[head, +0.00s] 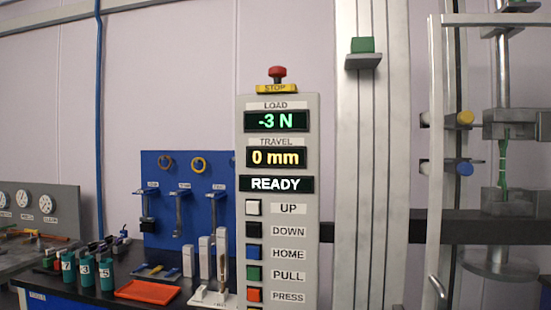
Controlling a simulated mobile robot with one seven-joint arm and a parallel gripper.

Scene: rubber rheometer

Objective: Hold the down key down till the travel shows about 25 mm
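The control panel (314,215) stands upright in the middle of the head view. Its black down key (253,230) sits beside the DOWN label, below the white up key (253,207). The travel display (276,157) reads 0 mm in yellow. The load display (276,121) reads -3 N, and the status line (276,184) reads READY. At the right, a green specimen (503,165) stands between the upper grip (509,124) and lower grip (507,201) of the testing machine. My gripper is not in view.
A red stop button (277,73) tops the panel. Blue, green and red keys lie below the down key. A clear guard with a metal frame (436,150) stands before the grips. The bench at left holds numbered green containers (85,270) and an orange tray (148,292).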

